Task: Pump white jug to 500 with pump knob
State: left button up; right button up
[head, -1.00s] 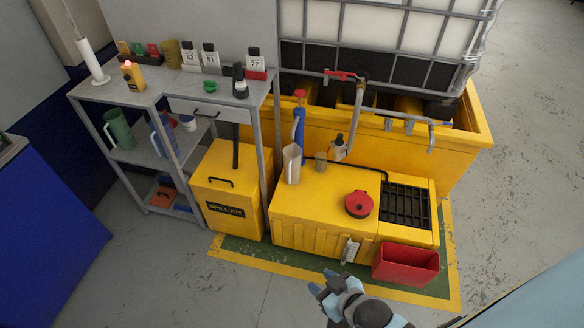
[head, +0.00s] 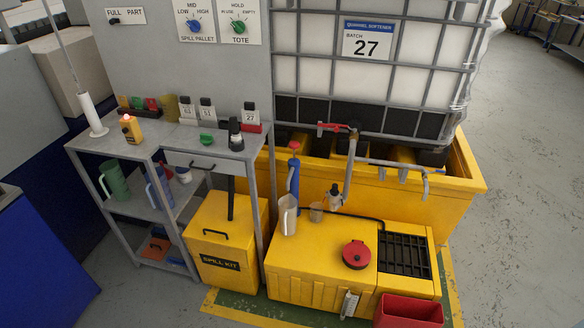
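The white jug (head: 287,215) stands upright on the yellow cabinet top at its back left corner. A blue hand pump (head: 293,178) with a red knob (head: 295,145) rises right behind the jug. I cannot make out the jug's markings or any liquid in it. Neither of my grippers is in the head view.
A red lid (head: 356,255) and black grate (head: 404,256) are on the cabinet. A grey shelf (head: 150,152) and spill kit bin (head: 217,225) stand left. A caged tank (head: 400,30) stands behind.

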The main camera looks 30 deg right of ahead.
aim_at(294, 145)
jog(key=i+l, duration=0.3)
jog(key=i, duration=0.2)
jog(key=i+l, duration=0.3)
jog(key=i, duration=0.25)
jog(key=i+l, duration=0.3)
jog(key=i, duration=0.2)
jog(key=z, duration=0.05)
